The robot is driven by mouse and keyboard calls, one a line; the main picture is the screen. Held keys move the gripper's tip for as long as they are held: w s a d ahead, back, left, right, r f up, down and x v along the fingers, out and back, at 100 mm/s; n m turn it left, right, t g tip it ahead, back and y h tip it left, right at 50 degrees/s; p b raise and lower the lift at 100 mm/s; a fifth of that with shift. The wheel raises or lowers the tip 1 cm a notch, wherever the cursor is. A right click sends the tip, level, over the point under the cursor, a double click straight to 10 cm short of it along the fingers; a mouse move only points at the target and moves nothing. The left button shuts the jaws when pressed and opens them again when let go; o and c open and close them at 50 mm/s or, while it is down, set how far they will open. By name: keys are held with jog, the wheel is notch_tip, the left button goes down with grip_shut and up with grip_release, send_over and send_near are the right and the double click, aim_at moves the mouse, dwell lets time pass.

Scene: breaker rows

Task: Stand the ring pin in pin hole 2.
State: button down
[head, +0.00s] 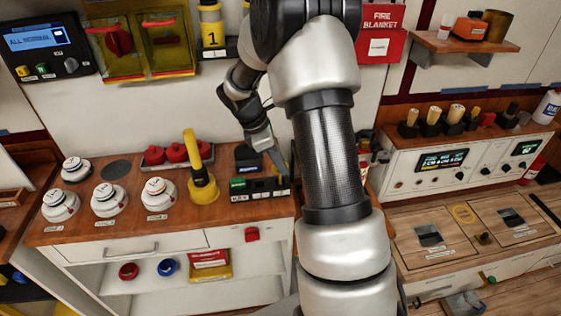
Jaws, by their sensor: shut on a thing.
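My gripper (277,163) points down at the right end of the left bench, close over a low black block (262,186) with a green label and several slots. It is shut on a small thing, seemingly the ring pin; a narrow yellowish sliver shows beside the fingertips. My arm hides part of it, so I cannot tell its shape or whether it touches the block. I cannot make out the pin hole numbers.
A yellow upright handle on a round base (203,190) stands left of the block.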

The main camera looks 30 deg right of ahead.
jog(key=shift+f+b, duration=0.3)
jog(key=shift+f, duration=0.4)
jog(key=c, duration=1.7)
grip_release()
jog(key=p+v, duration=0.1)
jog(key=v, duration=1.6)
jog(key=shift+w+r, duration=0.1)
jog(key=shift+r, duration=0.1)
